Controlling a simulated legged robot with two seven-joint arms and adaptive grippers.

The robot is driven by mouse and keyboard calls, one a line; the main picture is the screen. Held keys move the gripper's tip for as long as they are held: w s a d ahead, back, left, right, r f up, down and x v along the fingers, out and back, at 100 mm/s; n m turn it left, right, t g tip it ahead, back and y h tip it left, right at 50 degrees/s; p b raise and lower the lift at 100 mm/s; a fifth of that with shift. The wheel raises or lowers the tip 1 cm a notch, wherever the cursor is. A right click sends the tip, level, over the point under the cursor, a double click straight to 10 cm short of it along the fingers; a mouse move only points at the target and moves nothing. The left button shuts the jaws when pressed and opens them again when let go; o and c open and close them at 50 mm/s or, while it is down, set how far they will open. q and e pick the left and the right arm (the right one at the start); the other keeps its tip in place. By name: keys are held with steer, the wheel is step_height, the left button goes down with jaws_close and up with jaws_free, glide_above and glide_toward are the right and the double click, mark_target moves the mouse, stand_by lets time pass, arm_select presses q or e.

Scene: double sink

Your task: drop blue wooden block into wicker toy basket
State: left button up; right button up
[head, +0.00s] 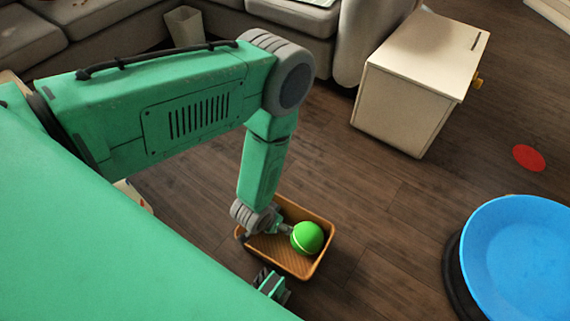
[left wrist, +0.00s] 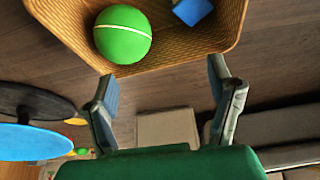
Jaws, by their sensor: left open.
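The brown wicker basket (head: 322,257) stands on the wooden floor in the head view. A green ball (head: 307,238) with a pale stripe lies inside it. In the left wrist view the basket (left wrist: 190,52) fills the top, with the ball (left wrist: 123,35) at left and the blue block (left wrist: 192,10) inside at right, cut by the frame edge. The block is hidden in the head view. My left gripper (head: 284,229) is low over the basket beside the ball. In the left wrist view its fingers (left wrist: 162,85) are apart with nothing between them.
A blue round-topped table (head: 525,255) stands at the right. A white cabinet (head: 412,90) and grey sofas (head: 110,38) are at the back, with a small bin (head: 184,27) by them. A red disc (head: 529,158) lies on the floor. Floor right of the basket is clear.

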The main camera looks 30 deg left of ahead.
arm_select(q)
steer(key=v, duration=0.5)
stand_by(0.3)
steer(key=s+a+r+g, duration=0.4)
steer(key=s+r, duration=0.8)
steer(key=s, duration=0.2)
step_height(320, 180, up, 18)
steer(key=p, duration=1.8)
steer(key=shift+w, duration=0.3)
steer(key=shift+w+a, duration=0.1)
